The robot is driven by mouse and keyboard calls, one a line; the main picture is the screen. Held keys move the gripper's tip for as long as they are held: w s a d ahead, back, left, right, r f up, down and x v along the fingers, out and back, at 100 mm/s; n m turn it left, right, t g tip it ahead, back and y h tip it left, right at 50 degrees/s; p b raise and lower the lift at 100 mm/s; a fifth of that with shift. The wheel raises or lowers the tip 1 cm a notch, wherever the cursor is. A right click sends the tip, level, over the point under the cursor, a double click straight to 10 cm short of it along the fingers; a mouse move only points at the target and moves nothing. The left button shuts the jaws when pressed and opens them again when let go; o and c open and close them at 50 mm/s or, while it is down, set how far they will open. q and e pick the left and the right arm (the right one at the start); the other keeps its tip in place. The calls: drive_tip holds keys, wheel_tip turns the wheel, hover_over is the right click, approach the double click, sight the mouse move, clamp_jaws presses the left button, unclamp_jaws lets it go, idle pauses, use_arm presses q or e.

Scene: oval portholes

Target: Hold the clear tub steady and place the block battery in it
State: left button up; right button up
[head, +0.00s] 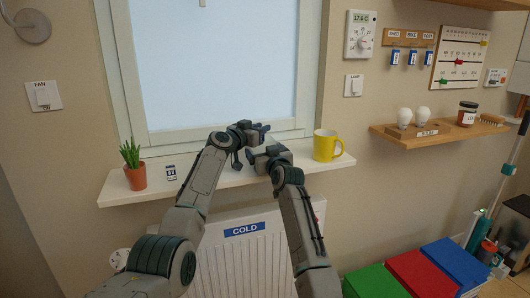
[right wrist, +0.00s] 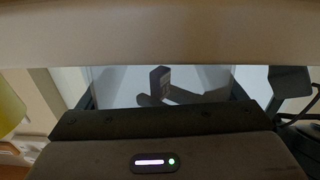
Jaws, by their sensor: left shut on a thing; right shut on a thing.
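My right gripper (head: 268,158) is shut on the clear tub, just in front of the white sill. In the right wrist view its jaws stand wide apart, with the pale, see-through tub (right wrist: 120,90) between them. My left gripper (head: 248,145) is just above and to the left of the right one, with its dark fingers close to the tub. Dark finger parts of it show in the right wrist view (right wrist: 160,80). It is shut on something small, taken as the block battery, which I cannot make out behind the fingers. I cannot tell whether it is inside the tub.
The sill (head: 205,180) holds a potted plant (head: 135,175), a small calendar-like card (head: 171,173) and a yellow mug (head: 325,146) close to the right of my grippers. A white radiator (head: 240,262) marked COLD is below. A wooden shelf (head: 440,140) is at right.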

use_arm(q)
drive_tip(key=shift+s+f, duration=0.15)
drive_tip(key=shift+f, duration=1.25)
use_arm(e)
drive_tip(key=shift+s+r, duration=0.1)
use_arm(q)
drive_tip(key=o, duration=1.1)
drive_tip(key=shift+d+f, duration=0.1)
drive_tip(key=shift+c, duration=0.2)
drive_tip(key=shift+s, duration=0.1)
drive_tip(key=shift+r+v, duration=0.25)
drive_tip(key=shift+v, duration=1.1)
use_arm(e)
drive_tip(key=shift+d, duration=0.25)
use_arm(q)
drive_tip(key=v, duration=0.2)
drive_tip(key=r+v, duration=0.1)
drive_tip(key=v, duration=0.2)
use_arm(e)
drive_tip(key=shift+a, duration=0.15)
use_arm(q)
drive_tip(key=shift+a+r, duration=0.15)
drive_tip(key=shift+a, duration=0.25)
use_arm(e)
drive_tip(key=shift+a, duration=0.15)
use_arm(q)
drive_tip(key=shift+d+r, duration=0.1)
drive_tip(key=shift+r, duration=0.1)
use_arm(e)
drive_tip(key=o, duration=0.7)
